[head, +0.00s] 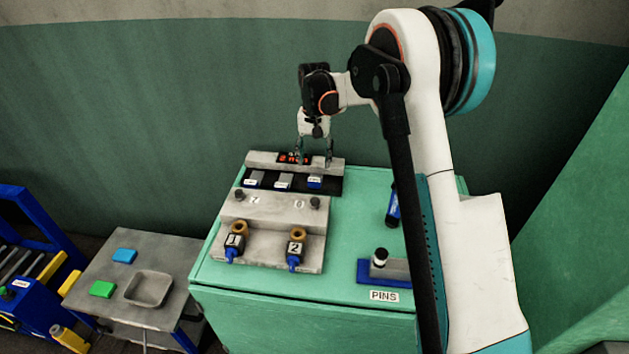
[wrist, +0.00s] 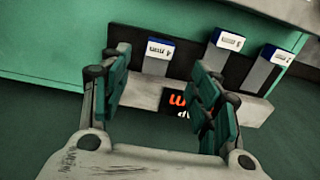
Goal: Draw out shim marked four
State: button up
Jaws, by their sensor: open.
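The shim marked four is a grey bar with a blue-and-white tab reading "4 mm" (wrist: 159,50) in the wrist view. In the head view it appears to be the right-hand shim (head: 314,182) of three in the dark slotted rack (head: 262,160). My gripper (head: 314,160) is open and empty, pointing down over the back of the rack. In the wrist view, my gripper's fingers (wrist: 162,82) stand apart, with the four shim beyond them and between them in the picture. No contact shows. The other two shims (wrist: 228,42) (wrist: 276,56) lie to its right there.
A red display (head: 294,158) sits on the rack's back bar. In front is a grey block (head: 268,218) with plugs marked 1 and 2. A blue pin holder (head: 384,271) stands at the right of the green cabinet (head: 230,277). A side table (head: 115,310) holds a tray.

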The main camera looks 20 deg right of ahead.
aim_at(314, 180)
notch_tip(314, 180, down, 9)
jog(key=shift+r+b, duration=0.1)
jog(key=shift+b, duration=1.15)
jog(key=shift+c, duration=0.3)
